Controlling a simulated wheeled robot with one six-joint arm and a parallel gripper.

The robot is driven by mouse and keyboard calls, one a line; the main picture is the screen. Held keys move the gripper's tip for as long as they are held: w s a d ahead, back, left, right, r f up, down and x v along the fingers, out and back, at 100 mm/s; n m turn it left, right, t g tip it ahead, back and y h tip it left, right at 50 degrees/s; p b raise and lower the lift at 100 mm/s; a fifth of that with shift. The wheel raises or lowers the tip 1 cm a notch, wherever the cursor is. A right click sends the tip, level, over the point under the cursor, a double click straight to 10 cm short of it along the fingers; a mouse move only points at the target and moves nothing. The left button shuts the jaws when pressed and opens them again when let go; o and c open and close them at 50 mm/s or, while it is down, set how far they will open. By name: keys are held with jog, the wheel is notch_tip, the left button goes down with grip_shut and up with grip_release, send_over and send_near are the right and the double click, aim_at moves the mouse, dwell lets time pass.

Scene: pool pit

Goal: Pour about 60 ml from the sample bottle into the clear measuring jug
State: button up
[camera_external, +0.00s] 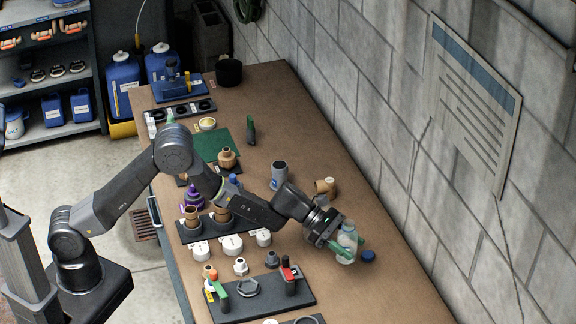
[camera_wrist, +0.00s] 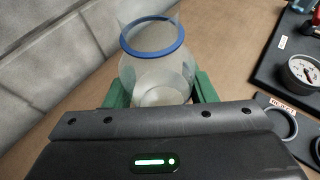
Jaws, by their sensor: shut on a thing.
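The clear sample bottle (camera_external: 347,243) is near the right side of the bench and looks roughly upright. My gripper (camera_external: 346,246) is shut on it, with a green finger on each side. In the wrist view the see-through bottle (camera_wrist: 158,70) shows a blue ring around its neck, and the green fingers flank its body. The liquid level inside cannot be told. A small blue cap (camera_external: 368,256) lies on the bench just right of the bottle.
A grey block wall runs along the bench's right side. A black tool board (camera_external: 262,302) with red and green handles lies in front. White caps, brown fittings and a grey cylinder (camera_external: 279,176) crowd the middle. The bench's near right is bare.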

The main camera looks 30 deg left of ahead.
jog(key=w+a+r+b, duration=0.1)
jog(key=w+a+b, duration=0.2)
jog(key=a+b, duration=0.6)
jog(key=f+v, duration=0.1)
jog(key=v, duration=0.3)
jog(key=shift+a+r+b, duration=0.15)
jog(key=shift+a+b, duration=0.15)
jog(key=shift+a, duration=0.2)
jog(key=shift+w, duration=0.1)
jog(key=shift+w+a+r+n+g+h+p, duration=0.2)
jog(key=shift+r+n+g+h+p, duration=0.55)
jog(key=shift+n+p, duration=1.3)
jog(key=shift+w+d+r+n+g+h+p, duration=0.25)
jog(key=shift+n+g+h+p, duration=0.6)
jog(key=shift+n+p, duration=1.2)
jog(key=shift+w+a+r+n+g+h+p, duration=0.15)
jog(key=shift+w+r+n+g+h+p, duration=0.2)
jog(key=shift+n+h+p, duration=1.25)
